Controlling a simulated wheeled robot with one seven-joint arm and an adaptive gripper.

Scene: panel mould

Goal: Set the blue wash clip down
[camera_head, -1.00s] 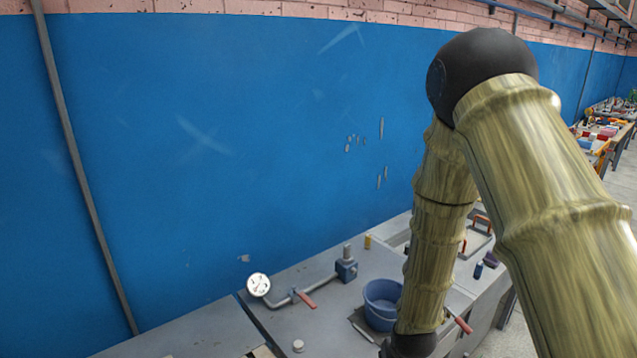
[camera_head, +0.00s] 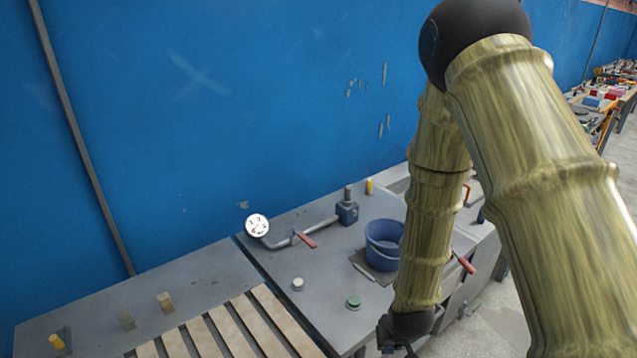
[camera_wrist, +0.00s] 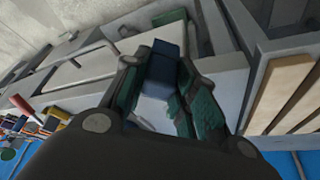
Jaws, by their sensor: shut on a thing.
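My gripper (camera_wrist: 165,66) is shut on the blue wash clip (camera_wrist: 160,76), a small dark blue block between the green-padded fingers in the wrist view. The fingers hide part of its sides. In the head view, my gripper (camera_head: 397,345) is at the bottom edge, in front of the bench's front side. The clip cannot be made out there. I cannot tell from the wrist view whether the clip touches anything below it.
A blue bucket (camera_head: 382,262) stands on the grey bench (camera_head: 300,262), near a pressure gauge (camera_head: 257,227) and a red-handled valve (camera_head: 306,240). A green button (camera_head: 354,302) and white knob (camera_head: 298,284) are on the benchtop. Wooden slats (camera_head: 235,328) lie at lower left.

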